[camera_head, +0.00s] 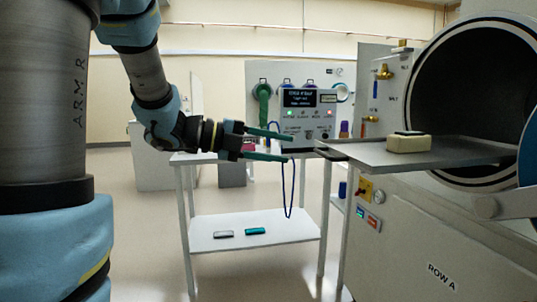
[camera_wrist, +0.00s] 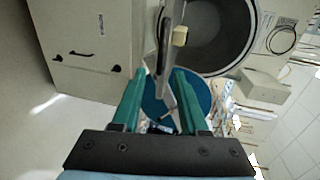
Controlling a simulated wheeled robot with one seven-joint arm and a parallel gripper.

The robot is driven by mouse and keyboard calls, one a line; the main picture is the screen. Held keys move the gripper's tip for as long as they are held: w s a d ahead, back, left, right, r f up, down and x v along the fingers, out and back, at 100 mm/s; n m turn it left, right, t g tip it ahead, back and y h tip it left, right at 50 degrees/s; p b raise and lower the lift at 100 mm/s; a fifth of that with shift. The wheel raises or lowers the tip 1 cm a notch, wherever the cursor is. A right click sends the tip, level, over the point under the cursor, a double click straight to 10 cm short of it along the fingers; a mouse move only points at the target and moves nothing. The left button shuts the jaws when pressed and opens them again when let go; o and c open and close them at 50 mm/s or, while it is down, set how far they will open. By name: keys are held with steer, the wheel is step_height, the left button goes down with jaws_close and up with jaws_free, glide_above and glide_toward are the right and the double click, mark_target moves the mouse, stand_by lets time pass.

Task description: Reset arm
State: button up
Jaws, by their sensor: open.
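My gripper (camera_head: 287,146) is open, its two green fingers apart with nothing between them in the head view. It is held in the air in front of the small table and the control box, left of the metal tray. In the wrist view my gripper (camera_wrist: 157,72) also shows open, fingers spread at the picture's middle. A blue round door (camera_wrist: 195,100) shows behind the fingers there. My arm stretches across the upper left of the head view.
A metal tray (camera_head: 455,153) bearing a cream block (camera_head: 409,143) sticks out of the round port (camera_head: 470,95) at right. A control box (camera_head: 307,120) stands on a white table (camera_head: 200,158). Two small items lie on its lower shelf (camera_head: 285,229). Open floor is at left.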

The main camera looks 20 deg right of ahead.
steer(key=w+a+n+t+y+p, duration=0.4)
steer(key=w+a+n+t, duration=0.2)
steer(key=w+n+t, duration=0.45)
steer(key=w+a+f+n+y+p, duration=0.35)
steer(key=a+n+y, duration=0.25)
steer(key=a+n, duration=0.35)
steer(key=s+a+f+n+g+y+p, duration=0.1)
steer(key=s+a+f+n+g+y, duration=0.1)
steer(key=s+a+f+n+y, duration=0.35)
steer(key=s+a+f+n+g+p, duration=0.1)
steer(key=s+n+g, duration=0.2)
steer(key=s+n, duration=0.2)
steer(key=s+a+f+n+g+p, duration=0.1)
steer(key=s+a+n+g, duration=0.1)
steer(key=s, duration=0.5)
steer(key=n+g, duration=0.1)
steer(key=n, duration=0.1)
steer(key=shift+s+a+f+n, duration=0.15)
steer(key=shift+s+f+n, duration=0.05)
steer(key=shift+f+n, duration=0.15)
